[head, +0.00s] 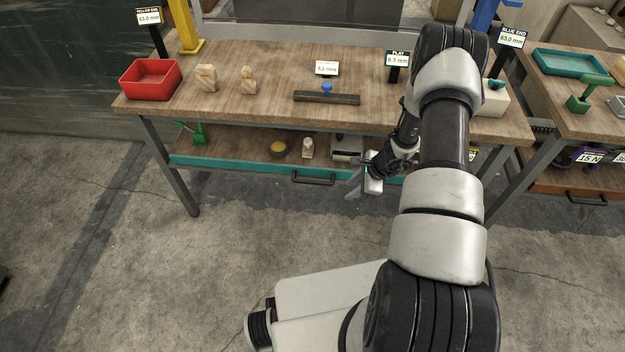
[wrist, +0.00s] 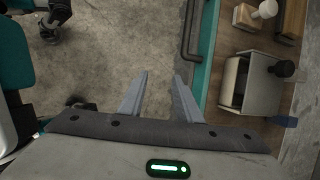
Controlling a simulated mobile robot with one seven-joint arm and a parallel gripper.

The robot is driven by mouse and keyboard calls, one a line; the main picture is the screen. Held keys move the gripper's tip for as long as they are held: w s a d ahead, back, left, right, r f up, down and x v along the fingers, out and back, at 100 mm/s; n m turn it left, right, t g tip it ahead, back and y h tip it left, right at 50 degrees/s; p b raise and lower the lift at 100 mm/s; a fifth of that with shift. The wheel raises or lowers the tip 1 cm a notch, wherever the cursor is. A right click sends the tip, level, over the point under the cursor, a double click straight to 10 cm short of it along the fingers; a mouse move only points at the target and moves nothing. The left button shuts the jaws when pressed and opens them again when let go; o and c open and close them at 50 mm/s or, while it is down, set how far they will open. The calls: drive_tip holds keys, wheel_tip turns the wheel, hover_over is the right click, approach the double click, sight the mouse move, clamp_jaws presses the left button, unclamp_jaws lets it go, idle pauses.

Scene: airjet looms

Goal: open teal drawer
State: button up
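The teal drawer (head: 240,168) runs under the wooden workbench, and its long teal front shows in the head view. A dark bar handle (head: 314,178) sits on that front. In the wrist view the teal front (wrist: 207,60) runs down the right of the fingers, and the handle (wrist: 187,35) stands ahead of them and slightly to their right. My gripper (head: 355,182) is just right of the handle in the head view, in front of the drawer. Its two fingers (wrist: 161,75) are apart with nothing between them. My arm hides the drawer's right part.
A red bin (head: 150,79) stands on the bench top. A bench leg (head: 172,168) stands left. The floor in front is clear.

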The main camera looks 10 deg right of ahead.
hover_over(313, 181)
drive_tip(key=s+d, duration=0.2)
drive_tip(key=b+x, duration=0.1)
drive_tip(key=x, duration=0.2)
drive_tip(key=shift+s+d+f, duration=0.1)
drive_tip(key=shift+d+f, duration=0.05)
drive_tip(key=shift+x, duration=0.8)
clamp_jaws()
